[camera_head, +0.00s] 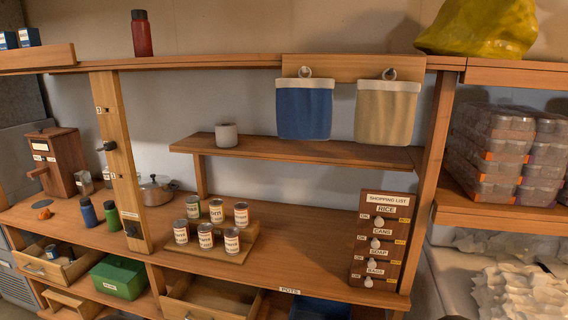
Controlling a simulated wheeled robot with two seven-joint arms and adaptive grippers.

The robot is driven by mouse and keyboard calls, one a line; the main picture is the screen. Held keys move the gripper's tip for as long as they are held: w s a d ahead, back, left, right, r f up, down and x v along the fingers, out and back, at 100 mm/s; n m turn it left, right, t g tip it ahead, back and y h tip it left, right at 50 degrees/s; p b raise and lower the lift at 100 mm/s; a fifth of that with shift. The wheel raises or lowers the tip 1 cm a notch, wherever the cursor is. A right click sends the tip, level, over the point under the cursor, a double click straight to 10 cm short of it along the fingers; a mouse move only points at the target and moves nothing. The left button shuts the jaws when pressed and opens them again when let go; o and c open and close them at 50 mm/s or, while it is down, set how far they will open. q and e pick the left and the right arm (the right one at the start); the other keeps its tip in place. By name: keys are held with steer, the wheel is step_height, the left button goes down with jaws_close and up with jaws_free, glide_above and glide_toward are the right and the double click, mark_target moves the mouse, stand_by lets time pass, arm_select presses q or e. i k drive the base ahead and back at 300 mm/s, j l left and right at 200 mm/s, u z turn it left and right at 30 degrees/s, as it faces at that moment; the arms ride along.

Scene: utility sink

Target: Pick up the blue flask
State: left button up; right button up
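The blue flask (88,213) stands upright on the left part of the wooden counter, with a dark cap. A green flask (112,216) stands close to its right, between it and the wooden post. A red flask (141,37) with a dark cap stands on the top shelf. Neither of my grippers can be made out in the head view.
Several cans (205,236) stand on a wooden riser (243,249) mid-counter. A wooden post (121,165) rises right of the flasks, with a pot (157,191) behind it. Open drawers (52,266) and a green box (118,277) lie below. The counter's right-centre is clear.

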mark_target(88, 209)
steer(key=u, duration=1.35)
steer(key=i+j+u, duration=0.4)
steer(key=i, duration=0.45)
steer(key=i+u, duration=0.35)
steer(key=i, duration=0.55)
